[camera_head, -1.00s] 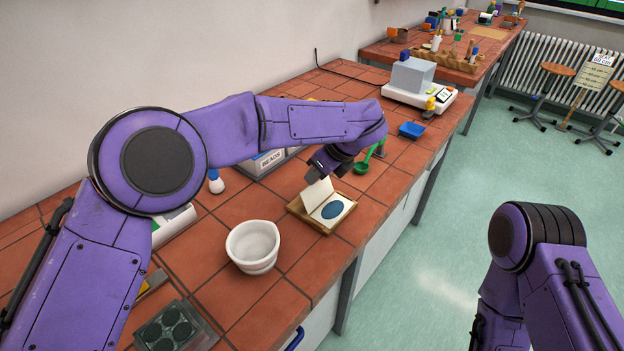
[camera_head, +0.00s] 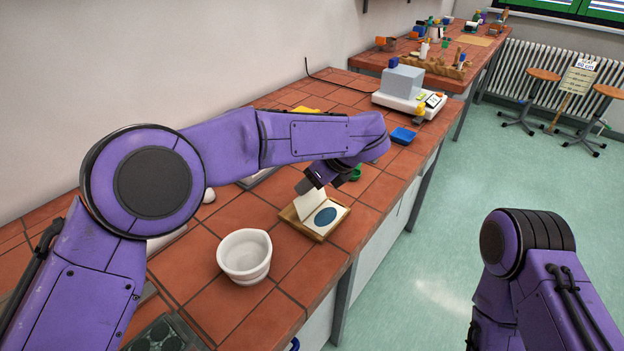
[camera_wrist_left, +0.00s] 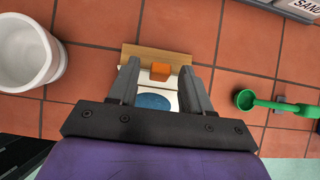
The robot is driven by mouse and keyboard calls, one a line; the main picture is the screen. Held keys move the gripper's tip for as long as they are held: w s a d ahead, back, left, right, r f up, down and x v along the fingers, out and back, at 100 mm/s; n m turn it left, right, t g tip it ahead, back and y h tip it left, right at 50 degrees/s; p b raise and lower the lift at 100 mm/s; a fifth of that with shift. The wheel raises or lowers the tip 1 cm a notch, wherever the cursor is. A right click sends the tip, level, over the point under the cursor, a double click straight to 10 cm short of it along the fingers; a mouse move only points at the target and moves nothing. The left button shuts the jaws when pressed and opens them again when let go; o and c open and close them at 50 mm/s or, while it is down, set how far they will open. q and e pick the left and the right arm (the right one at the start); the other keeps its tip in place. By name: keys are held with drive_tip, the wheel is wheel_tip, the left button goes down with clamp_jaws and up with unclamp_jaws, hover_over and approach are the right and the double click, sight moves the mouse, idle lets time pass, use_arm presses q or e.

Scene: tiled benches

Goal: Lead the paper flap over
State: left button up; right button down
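The paper flap (camera_head: 309,204) is a white sheet standing up at a tilt from a white card with a blue oval (camera_head: 325,216). The card lies in a shallow wooden tray (camera_head: 321,238); the blue oval also shows in the left wrist view (camera_wrist_left: 152,101). My left gripper (camera_head: 303,187) is at the flap's upper left edge. In the left wrist view its fingers (camera_wrist_left: 159,66) are apart, with a small orange block (camera_wrist_left: 160,72) showing between them. I cannot tell if a finger touches the flap. Part of the card is hidden. My right gripper is not visible.
A white bowl (camera_head: 244,257) stands near the tray on the left. A green scoop (camera_wrist_left: 270,103) lies on the tray's other side. Farther back are a blue dish (camera_head: 403,136) and a white scale (camera_head: 410,101). The bench's front edge is close to the tray.

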use_arm(q)
drive_tip(key=b+v, duration=0.1)
drive_tip(key=v, duration=0.9)
drive_tip(key=shift+r+b, duration=0.25)
drive_tip(key=shift+b, duration=0.05)
